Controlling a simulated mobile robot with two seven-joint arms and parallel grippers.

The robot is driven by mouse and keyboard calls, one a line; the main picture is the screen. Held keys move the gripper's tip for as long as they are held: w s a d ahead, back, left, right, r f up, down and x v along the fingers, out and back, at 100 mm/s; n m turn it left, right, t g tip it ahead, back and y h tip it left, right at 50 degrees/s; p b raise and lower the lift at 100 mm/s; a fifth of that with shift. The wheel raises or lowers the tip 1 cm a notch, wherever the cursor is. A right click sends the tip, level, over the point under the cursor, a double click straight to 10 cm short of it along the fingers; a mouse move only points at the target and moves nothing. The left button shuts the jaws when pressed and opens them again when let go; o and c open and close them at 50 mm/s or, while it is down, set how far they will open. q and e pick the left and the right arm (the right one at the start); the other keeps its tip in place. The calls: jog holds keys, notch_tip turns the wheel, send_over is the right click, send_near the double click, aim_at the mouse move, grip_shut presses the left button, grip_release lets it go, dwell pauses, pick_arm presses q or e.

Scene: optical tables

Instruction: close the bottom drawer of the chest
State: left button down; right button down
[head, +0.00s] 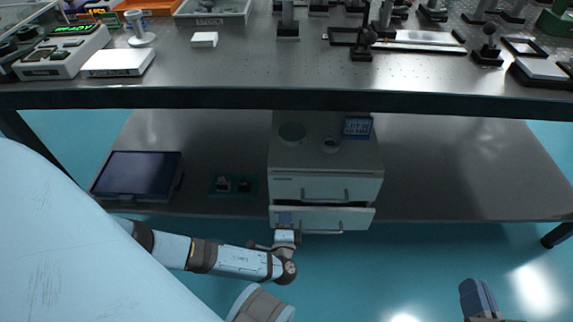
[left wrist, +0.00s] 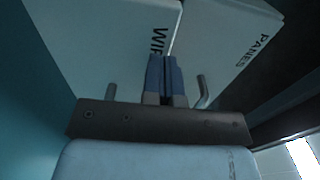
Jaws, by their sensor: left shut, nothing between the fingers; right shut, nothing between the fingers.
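The white chest (head: 290,160) stands on the lower shelf in the head view. Its bottom drawer (head: 350,220) sticks out a little past the top drawer (head: 355,188), with a dark gap above it. My left gripper (head: 285,217) is shut and empty at the left part of the bottom drawer's front. Handle posts show on both sides of the fingers. My right gripper (head: 478,298) is shut and empty, low at the right, away from the chest.
The upper tabletop (head: 230,75) with optics and instruments lies above the chest. On the lower shelf (head: 450,180), a dark blue case (head: 137,174) and a small green tray (head: 233,192) sit to the left. The shelf right of the chest is clear.

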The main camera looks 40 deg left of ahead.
jog(key=shift+w+a+r, duration=0.1)
jog(key=shift+w+a, duration=0.05)
jog(key=shift+w, duration=0.05)
pick_arm(q)
jog(key=shift+w+a, duration=0.1)
